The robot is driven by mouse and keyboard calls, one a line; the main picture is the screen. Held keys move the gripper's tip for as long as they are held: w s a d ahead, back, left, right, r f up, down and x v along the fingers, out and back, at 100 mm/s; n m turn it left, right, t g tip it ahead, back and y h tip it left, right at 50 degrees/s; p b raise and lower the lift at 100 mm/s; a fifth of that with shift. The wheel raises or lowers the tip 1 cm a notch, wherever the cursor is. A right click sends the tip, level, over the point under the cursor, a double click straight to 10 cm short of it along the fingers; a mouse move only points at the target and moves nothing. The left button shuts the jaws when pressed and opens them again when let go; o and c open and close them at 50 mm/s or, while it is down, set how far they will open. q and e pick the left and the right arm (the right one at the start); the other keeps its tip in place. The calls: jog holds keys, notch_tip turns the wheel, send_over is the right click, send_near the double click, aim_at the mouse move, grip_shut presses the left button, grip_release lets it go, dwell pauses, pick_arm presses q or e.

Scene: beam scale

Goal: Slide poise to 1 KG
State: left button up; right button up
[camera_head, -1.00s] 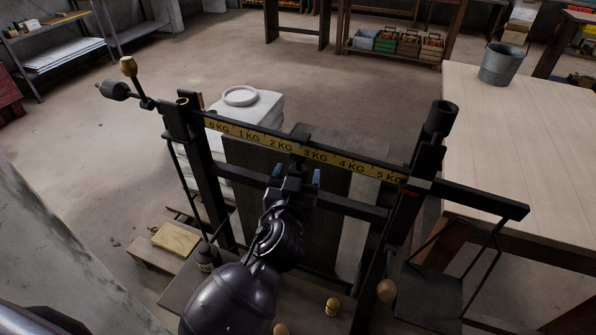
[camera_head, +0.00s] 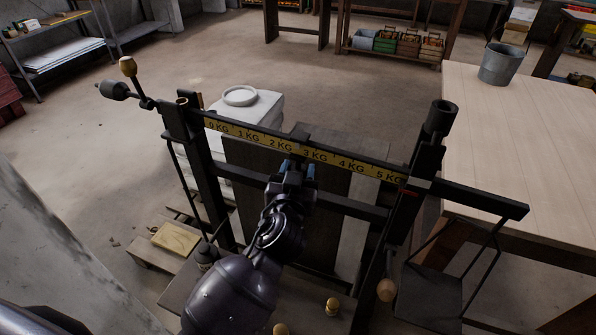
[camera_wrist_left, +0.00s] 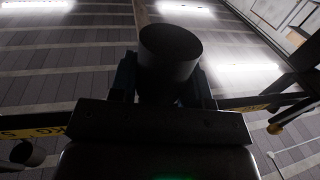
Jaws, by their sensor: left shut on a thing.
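The dark beam carries a yellow scale strip (camera_head: 345,163) with marks from 0 KG at the left to 5 KG at the right. The exact contact is dark and hard to see. My right gripper is out of view.
A dark upright post (camera_head: 203,185) stands at the beam's left end, another (camera_head: 405,205) at its right. A light wooden table (camera_head: 530,130) with a metal bucket (camera_head: 500,64) is at the right. A white plate (camera_head: 240,96) sits behind the beam.

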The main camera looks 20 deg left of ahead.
pick_arm(q)
jog(key=shift+a+r, duration=0.1)
jog(key=shift+a, duration=0.2)
jog(key=a+p, duration=0.2)
jog(key=a, duration=0.8)
jog(key=shift+w+r+p, duration=0.15)
jog(key=shift+r+p, duration=0.05)
jog(key=shift+p, duration=0.2)
jog(key=o, duration=1.3)
jog(key=shift+d, duration=0.1)
